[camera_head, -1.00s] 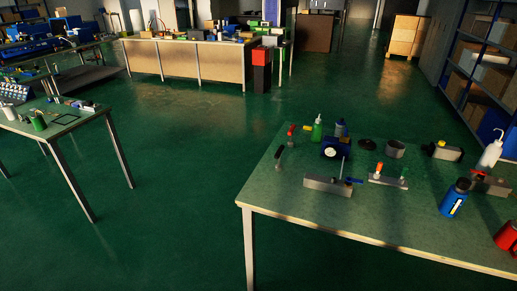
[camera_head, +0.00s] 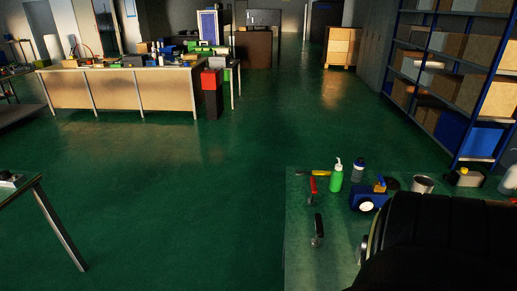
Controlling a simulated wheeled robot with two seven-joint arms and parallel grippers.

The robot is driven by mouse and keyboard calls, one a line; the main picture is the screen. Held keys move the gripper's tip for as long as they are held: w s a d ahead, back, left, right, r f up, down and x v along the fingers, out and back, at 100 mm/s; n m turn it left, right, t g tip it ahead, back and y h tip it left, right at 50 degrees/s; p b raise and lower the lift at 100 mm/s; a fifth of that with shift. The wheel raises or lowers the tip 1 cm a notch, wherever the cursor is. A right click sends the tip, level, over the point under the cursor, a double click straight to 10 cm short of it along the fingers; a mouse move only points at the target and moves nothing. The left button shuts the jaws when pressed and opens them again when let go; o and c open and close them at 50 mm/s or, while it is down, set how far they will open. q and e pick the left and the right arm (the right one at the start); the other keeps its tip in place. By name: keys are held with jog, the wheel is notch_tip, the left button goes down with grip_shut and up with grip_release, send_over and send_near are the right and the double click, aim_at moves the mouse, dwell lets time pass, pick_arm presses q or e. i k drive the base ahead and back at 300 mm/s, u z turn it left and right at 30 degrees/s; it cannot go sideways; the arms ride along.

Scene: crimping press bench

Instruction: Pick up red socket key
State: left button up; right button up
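A small red tool (camera_head: 312,187), which looks like the red socket key, is near the left edge of the green-topped bench (camera_head: 299,270) at the lower right. Its fine shape is too small to make out. A similar dark tool (camera_head: 318,230) is nearer to me on the same bench. Neither of my grippers shows in the head view. A large black ribbed shape close to the camera hides the right and front parts of the bench.
Beside the red tool are a yellow-handled item (camera_head: 313,173), a green bottle (camera_head: 336,176) and a blue device with a round dial (camera_head: 369,197). A grey cup (camera_head: 422,184) stands further right. Open green floor (camera_head: 190,200) lies left of the bench.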

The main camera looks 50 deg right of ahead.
aim_at(311, 201)
jog(key=z, duration=0.35)
jog(key=i, duration=1.6)
jog(key=z, duration=1.85)
jog(key=i, duration=0.7)
jog(key=z, duration=0.55)
